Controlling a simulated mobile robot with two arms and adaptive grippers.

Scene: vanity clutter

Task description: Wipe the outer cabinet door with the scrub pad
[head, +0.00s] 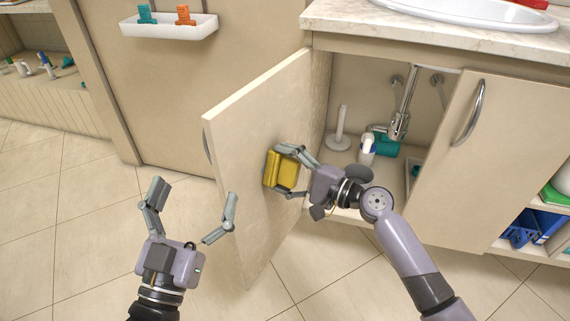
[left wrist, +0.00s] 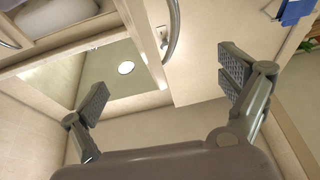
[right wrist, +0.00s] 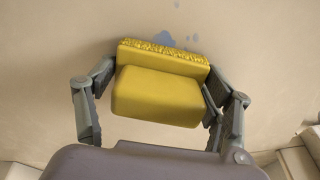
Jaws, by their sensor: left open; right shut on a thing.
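The cabinet door (head: 245,150) stands swung open, its inner face toward the head camera and its handle at the far left edge. The yellow scrub pad (head: 282,170) is held by my right gripper (head: 289,168) in front of that inner face. In the right wrist view the pad (right wrist: 160,92) has its rough side toward the door surface (right wrist: 50,60); I cannot tell whether it touches. Grey-blue stains (right wrist: 163,38) show on the door just beyond the pad. My left gripper (head: 195,198) is open and empty, left of the door, above the floor.
Floor tiles at the left are clear.

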